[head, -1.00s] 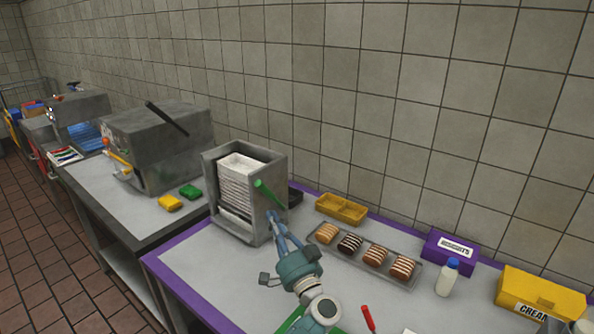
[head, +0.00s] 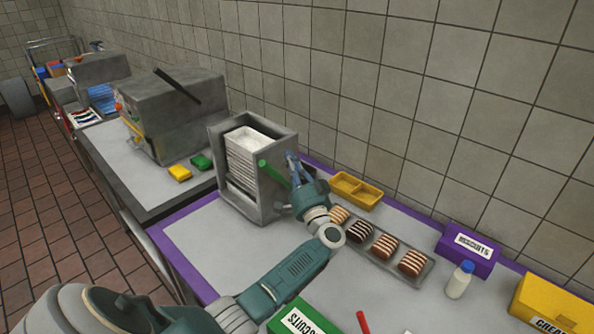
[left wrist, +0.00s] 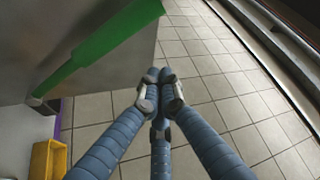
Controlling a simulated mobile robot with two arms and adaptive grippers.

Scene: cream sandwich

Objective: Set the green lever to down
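The green lever (head: 276,175) sticks out from the right side of the grey dispenser (head: 222,190), which holds a stack of white trays (head: 245,155). Its free end points up and toward the left of the head view. In the left wrist view the lever (left wrist: 98,48) runs from its pivot at lower left to the upper edge. My left gripper (head: 291,160) is beside the dispenser, just right of the lever. In the left wrist view its blue fingers (left wrist: 160,85) meet at the tips with nothing between them. The lever is outside the fingers. My right gripper is out of view.
A yellow bin (head: 352,190) and a tray of iced biscuits (head: 420,280) lie right of the gripper. A purple box (head: 468,248) and a bottle (head: 459,280) stand farther right. A green box (head: 300,318) lies at the front. The tiled wall is behind.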

